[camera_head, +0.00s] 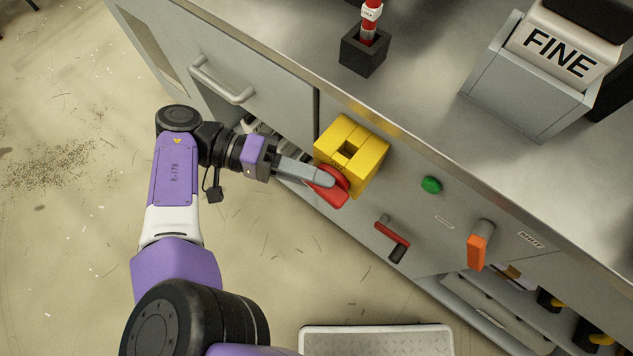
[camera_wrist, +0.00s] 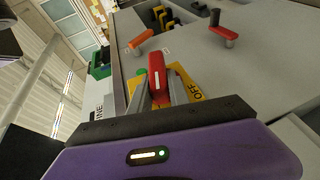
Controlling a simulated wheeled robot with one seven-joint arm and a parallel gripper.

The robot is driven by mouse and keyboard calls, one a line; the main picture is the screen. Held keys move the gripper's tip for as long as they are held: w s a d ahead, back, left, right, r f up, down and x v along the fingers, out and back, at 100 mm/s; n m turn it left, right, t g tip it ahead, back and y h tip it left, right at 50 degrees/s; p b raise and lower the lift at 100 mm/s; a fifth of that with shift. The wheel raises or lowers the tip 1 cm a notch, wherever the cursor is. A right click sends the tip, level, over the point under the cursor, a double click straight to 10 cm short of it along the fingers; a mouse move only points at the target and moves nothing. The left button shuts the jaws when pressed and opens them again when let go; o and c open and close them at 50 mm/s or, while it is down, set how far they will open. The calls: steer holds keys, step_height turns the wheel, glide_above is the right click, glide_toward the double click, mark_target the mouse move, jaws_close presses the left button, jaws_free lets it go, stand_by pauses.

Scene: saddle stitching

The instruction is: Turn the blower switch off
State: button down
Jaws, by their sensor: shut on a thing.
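The blower switch is a red handle (camera_head: 330,195) on the front of a yellow box (camera_head: 364,150) fixed to the grey cabinet. My gripper (camera_head: 324,181) reaches it from the left and is shut on the red handle. In the wrist view the handle (camera_wrist: 157,70) stands between the two grey fingers (camera_wrist: 160,90). A yellow plate (camera_wrist: 208,82) marked OFF lies beneath it, with the word to the right of the handle. The handle does not point at that word. Any other marking is hidden by the fingers.
A green button (camera_head: 431,185), a red crank with a dark knob (camera_head: 393,234) and an orange lever (camera_head: 477,250) sit right of the switch. A cabinet handle (camera_head: 222,82) is at the upper left. A FINE bin (camera_head: 535,85) stands on the counter.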

steer(key=shift+a+f+n+g+h+b, duration=0.1)
steer(key=shift+f+n+g+h+b, duration=0.45)
steer(key=shift+b, duration=2.6)
steer(key=shift+s+r+h+b, duration=0.15)
steer(key=shift+h+b, duration=0.5)
steer(key=shift+b, duration=0.7)
steer(key=c, duration=1.2)
jaws_free()
steer(key=shift+c, duration=0.2)
steer(key=shift+r, duration=0.1)
steer(key=shift+r, duration=0.1)
